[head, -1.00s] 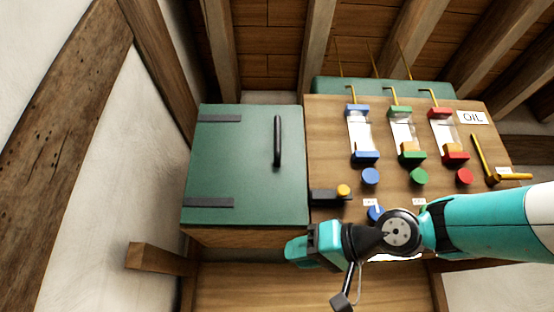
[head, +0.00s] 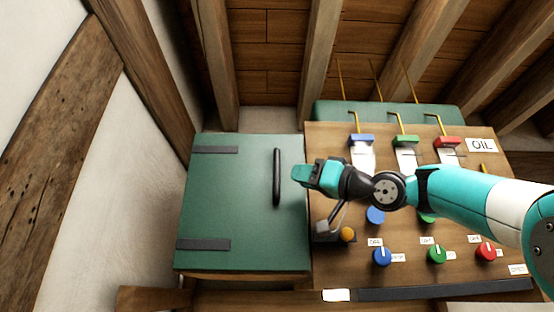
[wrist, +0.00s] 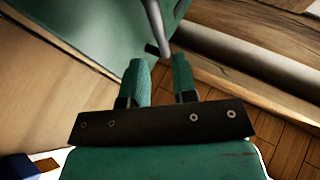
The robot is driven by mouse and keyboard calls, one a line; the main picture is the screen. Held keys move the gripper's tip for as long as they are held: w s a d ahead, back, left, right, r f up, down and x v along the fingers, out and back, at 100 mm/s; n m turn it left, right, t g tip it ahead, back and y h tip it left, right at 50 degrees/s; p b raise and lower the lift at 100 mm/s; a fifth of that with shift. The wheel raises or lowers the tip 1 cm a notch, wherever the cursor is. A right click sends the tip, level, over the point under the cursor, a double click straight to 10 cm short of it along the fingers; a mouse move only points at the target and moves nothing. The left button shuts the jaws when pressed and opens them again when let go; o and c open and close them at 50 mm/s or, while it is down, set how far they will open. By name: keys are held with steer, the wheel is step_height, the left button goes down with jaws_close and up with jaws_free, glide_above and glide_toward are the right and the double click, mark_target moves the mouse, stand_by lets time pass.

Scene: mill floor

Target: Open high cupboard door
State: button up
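The high cupboard's green door (head: 232,215) is shut, with two dark hinge straps on its left side. Its black upright handle (head: 277,177) is near the right edge. My gripper (head: 298,174) is just right of the handle at about mid-handle height. In the wrist view, its two green fingers (wrist: 160,72) are apart with nothing between their pads. The handle (wrist: 155,25) stands just ahead of the fingertips, roughly in line with the gap. I cannot tell whether any finger touches it. The green door face (wrist: 100,30) shows beyond, to the left.
A wooden oil panel (head: 465,225) joins the cupboard's right side. A timber post and white wall (head: 95,190) are at left; ceiling beams are above.

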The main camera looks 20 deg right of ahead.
mark_target(279, 170)
steer(key=p+x, duration=0.3)
steer(key=x, duration=0.3)
steer(key=shift+w+a+r+p, duration=0.15)
steer(key=shift+w+r+p, duration=0.05)
steer(key=shift+r+p, duration=0.1)
steer(key=shift+w+a+p, duration=0.3)
steer(key=shift+w, duration=0.25)
jaws_close()
